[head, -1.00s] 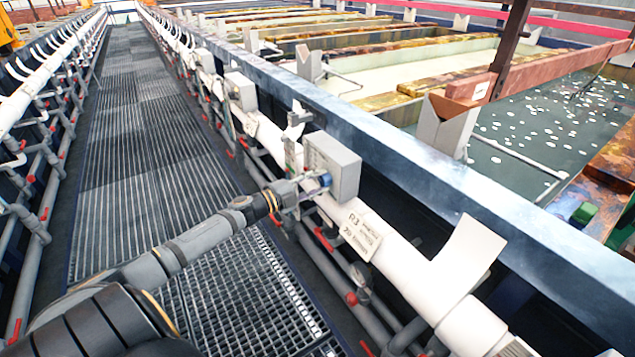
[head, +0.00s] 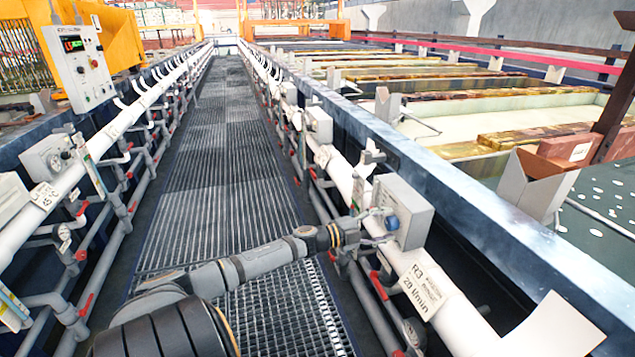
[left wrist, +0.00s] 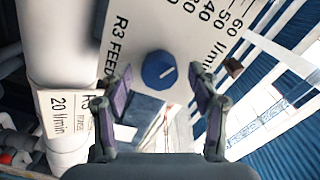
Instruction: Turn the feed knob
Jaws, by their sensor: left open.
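In the head view my left gripper (head: 372,216) is at the grey box (head: 405,210), beside the blue knob (head: 392,223). My right gripper is not in view.
A tag (head: 425,290) reading R3 and 20 l/min hangs on the white pipe (head: 465,330). A grated walkway (head: 215,150) runs between two pipe rows. Tanks (head: 455,118) lie beyond the blue rim at right. A control box (head: 75,65) stands at left.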

